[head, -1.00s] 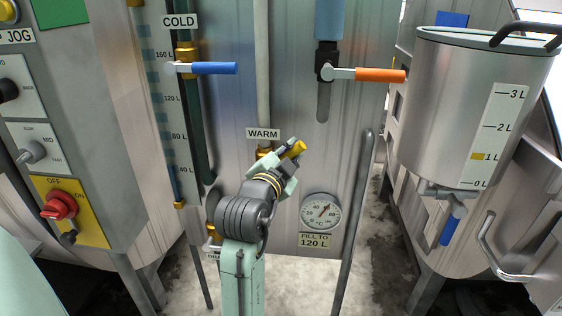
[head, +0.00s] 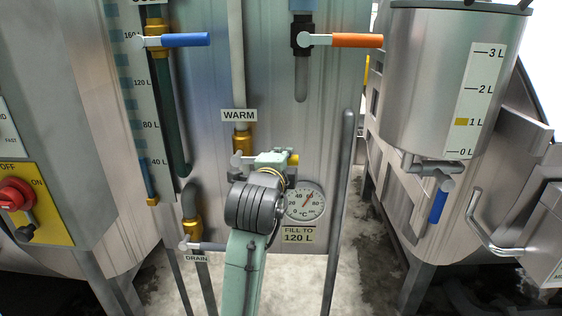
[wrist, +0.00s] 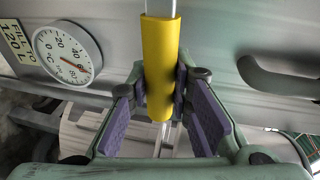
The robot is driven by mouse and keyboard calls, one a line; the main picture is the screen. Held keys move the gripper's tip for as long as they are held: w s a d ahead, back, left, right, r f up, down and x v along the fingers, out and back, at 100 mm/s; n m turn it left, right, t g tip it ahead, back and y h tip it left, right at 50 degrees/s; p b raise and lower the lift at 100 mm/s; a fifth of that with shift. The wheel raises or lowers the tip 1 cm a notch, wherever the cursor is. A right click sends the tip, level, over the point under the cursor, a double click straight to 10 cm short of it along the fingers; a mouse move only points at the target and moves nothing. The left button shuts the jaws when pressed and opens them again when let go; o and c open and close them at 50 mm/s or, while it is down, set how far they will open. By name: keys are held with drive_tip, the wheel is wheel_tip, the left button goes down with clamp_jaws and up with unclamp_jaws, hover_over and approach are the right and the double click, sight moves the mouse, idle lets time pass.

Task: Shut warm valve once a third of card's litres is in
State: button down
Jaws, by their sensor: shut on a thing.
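The warm valve has a brass body (head: 242,141) on a pale pipe under the WARM label (head: 239,115). Its yellow lever (wrist: 160,70) lies roughly level across the pipe in the head view, with the yellow tip showing right of my gripper (head: 272,160). In the wrist view my gripper (wrist: 166,115) is shut on this lever, between its purple pads. The card (head: 298,235) reads FILL TO 120 L. The level gauge (head: 142,110) shows a blue column with its top near the 40 L mark; the exact height is hard to tell.
The blue cold lever (head: 185,40) and an orange lever (head: 357,41) sit higher up. A drain lever (head: 207,246) is low on the left. A thermometer dial (head: 303,202) is just right of my gripper. A steel measuring pot (head: 425,80) stands at right.

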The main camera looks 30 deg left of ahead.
drive_tip(key=shift+f, duration=0.25)
idle(0.3)
drive_tip(key=c, duration=1.4)
unclamp_jaws()
drive_tip(key=shift+c, duration=0.2)
drive_tip(key=shift+s+r, duration=0.1)
drive_tip(key=v, duration=1.2)
